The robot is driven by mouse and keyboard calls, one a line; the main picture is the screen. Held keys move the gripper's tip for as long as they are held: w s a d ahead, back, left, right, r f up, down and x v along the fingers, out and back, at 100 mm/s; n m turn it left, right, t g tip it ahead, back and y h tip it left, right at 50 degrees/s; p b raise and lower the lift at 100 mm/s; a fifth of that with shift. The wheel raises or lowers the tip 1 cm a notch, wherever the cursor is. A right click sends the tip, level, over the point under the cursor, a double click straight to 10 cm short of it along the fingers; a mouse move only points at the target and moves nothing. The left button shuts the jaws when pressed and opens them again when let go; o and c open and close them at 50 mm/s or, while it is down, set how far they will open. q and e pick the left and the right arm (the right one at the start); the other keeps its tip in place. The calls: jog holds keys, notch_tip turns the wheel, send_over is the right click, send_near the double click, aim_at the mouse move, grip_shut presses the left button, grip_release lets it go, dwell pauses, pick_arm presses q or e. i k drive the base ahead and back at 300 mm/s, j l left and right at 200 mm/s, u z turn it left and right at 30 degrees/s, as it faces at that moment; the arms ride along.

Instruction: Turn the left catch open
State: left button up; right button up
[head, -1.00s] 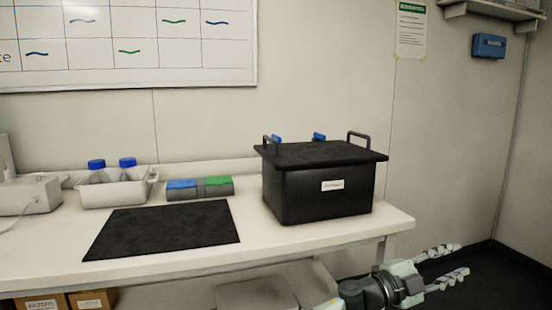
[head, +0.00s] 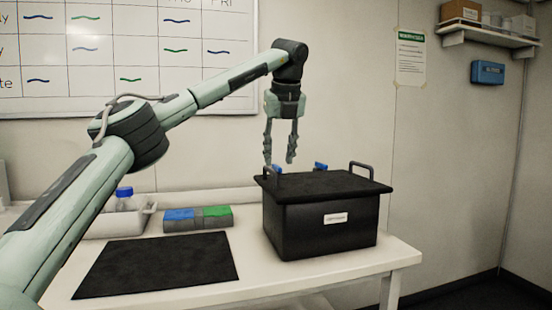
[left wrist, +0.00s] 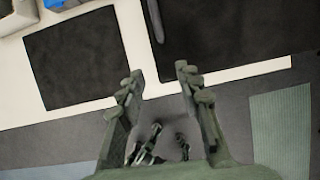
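A black box (head: 310,232) with a flat black lid (head: 330,184) stands on the bench. The left catch (head: 277,168) is a small blue piece at the lid's back edge, partly hidden by the left lid handle; which way it is turned cannot be told. A second blue catch (head: 320,166) is farther right. My left gripper (head: 279,158) points down above the box's back left, open and empty, with its fingertips close to the left catch in the picture. In the left wrist view, its spread fingers (left wrist: 158,88) show below the lid (left wrist: 225,35); no catch is visible there.
The lid has upright handles at left (head: 267,180) and right (head: 373,172). A black mat (head: 155,265) lies left of the box. The wall is close behind.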

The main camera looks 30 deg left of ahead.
aim_at(278, 170)
jog(key=i+j, duration=0.7)
jog(key=i+l, duration=0.05)
